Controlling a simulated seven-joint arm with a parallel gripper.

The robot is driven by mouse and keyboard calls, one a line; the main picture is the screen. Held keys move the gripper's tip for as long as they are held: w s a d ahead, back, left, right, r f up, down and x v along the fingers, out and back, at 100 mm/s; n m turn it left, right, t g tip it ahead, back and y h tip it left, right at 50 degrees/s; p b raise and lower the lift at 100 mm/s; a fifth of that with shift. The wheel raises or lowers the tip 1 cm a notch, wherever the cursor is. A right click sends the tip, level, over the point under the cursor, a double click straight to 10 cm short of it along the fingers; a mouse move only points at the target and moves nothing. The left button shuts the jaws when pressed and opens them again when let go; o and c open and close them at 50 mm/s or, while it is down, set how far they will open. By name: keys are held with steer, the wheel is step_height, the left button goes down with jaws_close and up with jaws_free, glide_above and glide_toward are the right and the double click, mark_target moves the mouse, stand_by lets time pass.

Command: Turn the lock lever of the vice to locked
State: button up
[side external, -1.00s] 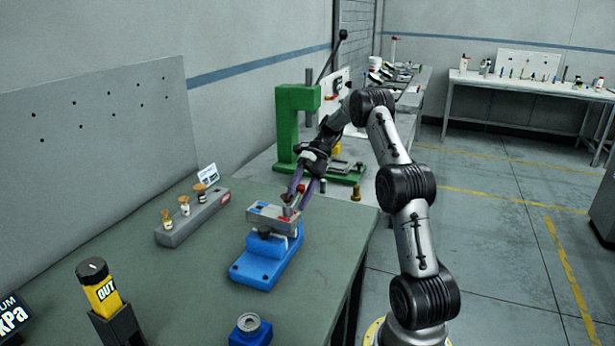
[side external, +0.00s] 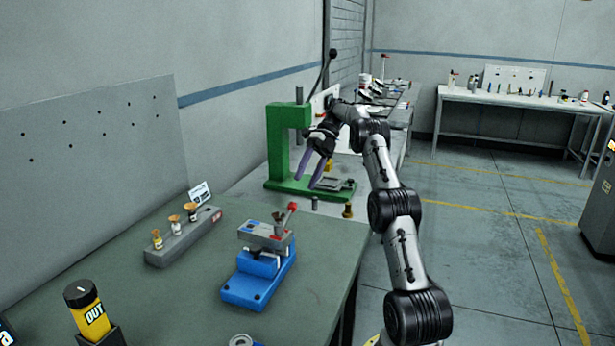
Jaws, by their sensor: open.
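The vice (side external: 258,277) stands on the green bench, with a blue base and a grey top that bears a blue mark and a red mark. Its lock lever (side external: 292,207) has a red knob and slants up at the right side of the vice top, beside a small dark upright piece (side external: 279,218). I cannot tell from this view whether the lever is at locked. My gripper (side external: 307,184) is open and empty, with two purple fingers pointing down. It is above and behind the vice, apart from the lever, in front of the green press.
The green press (side external: 284,150) stands behind the vice. A grey rack (side external: 185,242) with several brass-topped pieces lies to the left. The bench right of the vice is clear.

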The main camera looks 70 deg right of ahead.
mark_target(295, 208)
steer(key=shift+c, duration=0.2)
